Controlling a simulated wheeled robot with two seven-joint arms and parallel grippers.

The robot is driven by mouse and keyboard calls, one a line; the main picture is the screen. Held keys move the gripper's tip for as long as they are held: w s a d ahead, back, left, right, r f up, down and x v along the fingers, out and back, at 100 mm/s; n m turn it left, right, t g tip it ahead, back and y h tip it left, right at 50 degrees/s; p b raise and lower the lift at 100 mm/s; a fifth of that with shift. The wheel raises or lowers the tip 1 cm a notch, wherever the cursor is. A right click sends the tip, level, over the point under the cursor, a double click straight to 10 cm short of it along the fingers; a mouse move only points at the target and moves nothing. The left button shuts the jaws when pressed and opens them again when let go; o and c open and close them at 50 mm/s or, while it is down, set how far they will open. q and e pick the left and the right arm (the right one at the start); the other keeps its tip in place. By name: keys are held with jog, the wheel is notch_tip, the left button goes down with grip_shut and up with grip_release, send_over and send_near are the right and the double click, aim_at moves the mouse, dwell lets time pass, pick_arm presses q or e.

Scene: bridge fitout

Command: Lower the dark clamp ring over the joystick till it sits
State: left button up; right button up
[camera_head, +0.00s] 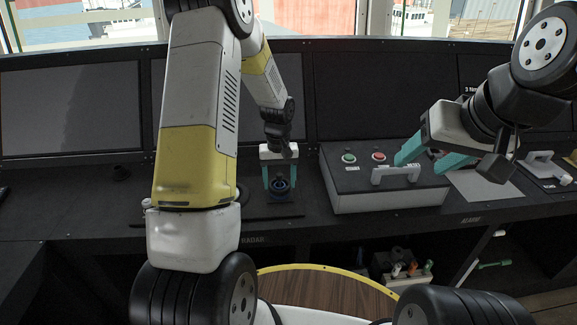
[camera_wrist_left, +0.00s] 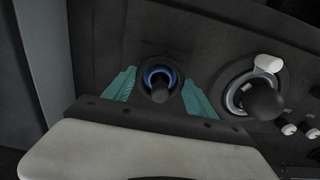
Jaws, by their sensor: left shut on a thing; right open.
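My left gripper (camera_head: 279,178) is over the dark console, its teal fingers pointing down and shut on the dark clamp ring (camera_head: 280,187). In the left wrist view the left gripper (camera_wrist_left: 160,92) has a finger on either side of the ring, which shows blue tones (camera_wrist_left: 149,74). The joystick (camera_wrist_left: 160,92) shows as a dark stick within the ring's outline. A dark base plate (camera_head: 287,210) lies below. I cannot tell whether the ring touches it. My right gripper (camera_head: 433,157) is open and empty, above the console at right.
A grey box (camera_head: 390,197) with a green button, a red button and a white handle stands right of the left gripper. Another control (camera_wrist_left: 263,100) with a black knob and silver ring shows in the left wrist view. Dark screens (camera_head: 365,95) stand behind. A shelf below holds small items.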

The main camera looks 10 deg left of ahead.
pick_arm(q)
jog(key=shift+f, duration=0.9)
jog(key=o, duration=1.5)
jog(key=shift+r, duration=3.95)
